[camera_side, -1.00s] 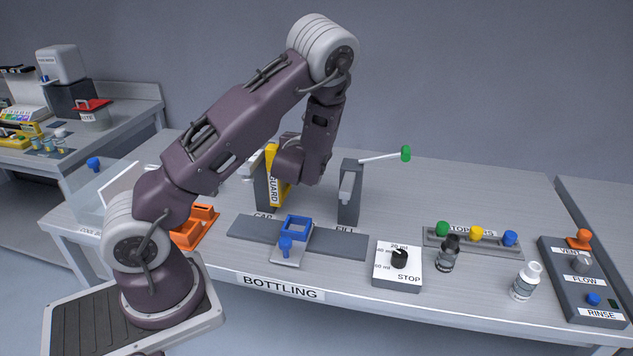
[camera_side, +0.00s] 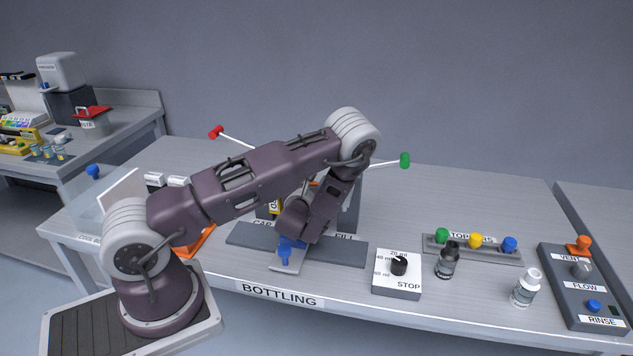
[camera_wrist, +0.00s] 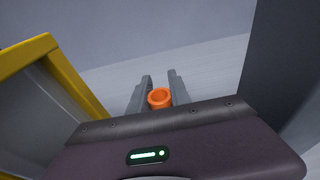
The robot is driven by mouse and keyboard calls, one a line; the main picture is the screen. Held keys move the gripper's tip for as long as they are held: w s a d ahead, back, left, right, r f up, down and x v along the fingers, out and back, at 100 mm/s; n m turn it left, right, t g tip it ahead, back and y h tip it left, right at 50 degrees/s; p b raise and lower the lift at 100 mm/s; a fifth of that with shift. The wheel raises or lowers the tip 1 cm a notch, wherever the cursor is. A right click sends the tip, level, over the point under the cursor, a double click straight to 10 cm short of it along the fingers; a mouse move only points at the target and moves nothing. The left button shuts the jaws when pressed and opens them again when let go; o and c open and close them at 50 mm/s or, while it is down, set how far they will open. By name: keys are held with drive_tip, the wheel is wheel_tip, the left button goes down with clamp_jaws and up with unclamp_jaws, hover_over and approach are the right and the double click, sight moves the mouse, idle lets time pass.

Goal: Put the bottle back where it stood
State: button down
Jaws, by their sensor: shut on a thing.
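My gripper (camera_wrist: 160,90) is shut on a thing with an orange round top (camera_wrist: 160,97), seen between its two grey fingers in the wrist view. Only this top shows, so I cannot confirm that it is the bottle. A dark-capped bottle (camera_side: 447,262) and a white-capped bottle (camera_side: 525,289) stand upright at the right, away from my gripper.
The yellow guard frame (camera_wrist: 42,60) is close at the left and a grey post (camera_wrist: 285,60) at the right. The dosing dial box (camera_side: 398,276), the stoppers rack (camera_side: 472,249) and the valve panel (camera_side: 584,284) are to the right. The table's back right is clear.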

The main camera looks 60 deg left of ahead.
drive_tip(key=c, duration=1.2)
unclamp_jaws()
drive_tip(key=shift+f, duration=0.1)
drive_tip(key=v, duration=1.2)
drive_tip(key=shift+r, duration=0.25)
drive_tip(key=shift+r, duration=0.1)
